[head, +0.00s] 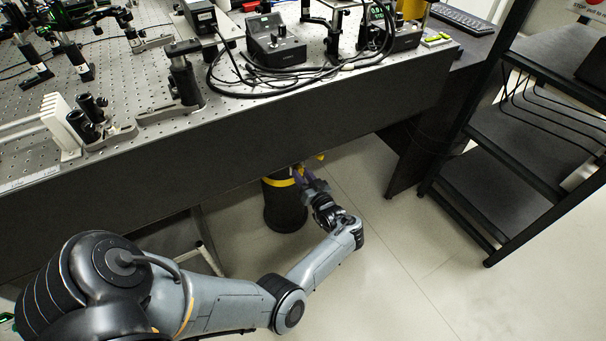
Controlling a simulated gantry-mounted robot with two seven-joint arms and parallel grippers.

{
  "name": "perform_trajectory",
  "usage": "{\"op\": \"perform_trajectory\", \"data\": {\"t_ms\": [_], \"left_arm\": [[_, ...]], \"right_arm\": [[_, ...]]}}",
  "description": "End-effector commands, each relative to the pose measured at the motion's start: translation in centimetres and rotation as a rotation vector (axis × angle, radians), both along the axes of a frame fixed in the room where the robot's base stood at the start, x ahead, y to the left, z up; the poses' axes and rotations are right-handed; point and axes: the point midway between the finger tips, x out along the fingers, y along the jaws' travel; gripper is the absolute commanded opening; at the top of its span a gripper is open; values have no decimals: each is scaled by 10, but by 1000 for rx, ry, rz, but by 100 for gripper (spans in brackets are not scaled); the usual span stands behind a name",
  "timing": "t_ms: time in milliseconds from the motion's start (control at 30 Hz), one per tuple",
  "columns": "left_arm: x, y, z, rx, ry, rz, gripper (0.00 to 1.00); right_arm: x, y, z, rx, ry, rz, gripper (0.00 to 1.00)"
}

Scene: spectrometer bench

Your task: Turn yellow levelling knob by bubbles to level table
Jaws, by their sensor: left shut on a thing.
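My left gripper (307,178) reaches in under the front edge of the optical table (250,140). It is shut on the yellow levelling knob (298,169), beside the top of a black table leg (285,208) with a yellow band. The fingers and the table edge hide most of the knob. The bubble levels (437,39) are a small yellow-green piece on the table's right corner; the bubbles themselves are too small to read. My right gripper is not in view.
Control boxes (276,45) with looping black cables and several optical mounts stand on the table. A black shelf rack (510,175) stands at the right. The pale floor (390,260) between the leg and the rack is clear. A keyboard (462,19) lies behind.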

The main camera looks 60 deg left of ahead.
Motion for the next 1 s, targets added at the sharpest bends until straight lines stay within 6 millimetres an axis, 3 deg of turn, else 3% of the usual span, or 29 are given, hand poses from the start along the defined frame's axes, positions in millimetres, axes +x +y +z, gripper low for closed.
{"op": "perform_trajectory", "data": {"t_ms": [500, 1000], "left_arm": [[0, 1, 0, 12, 364, 0, 4], [0, 1, -1, 15, 457, 0, 4]], "right_arm": [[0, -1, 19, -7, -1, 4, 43], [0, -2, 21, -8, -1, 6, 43]]}}
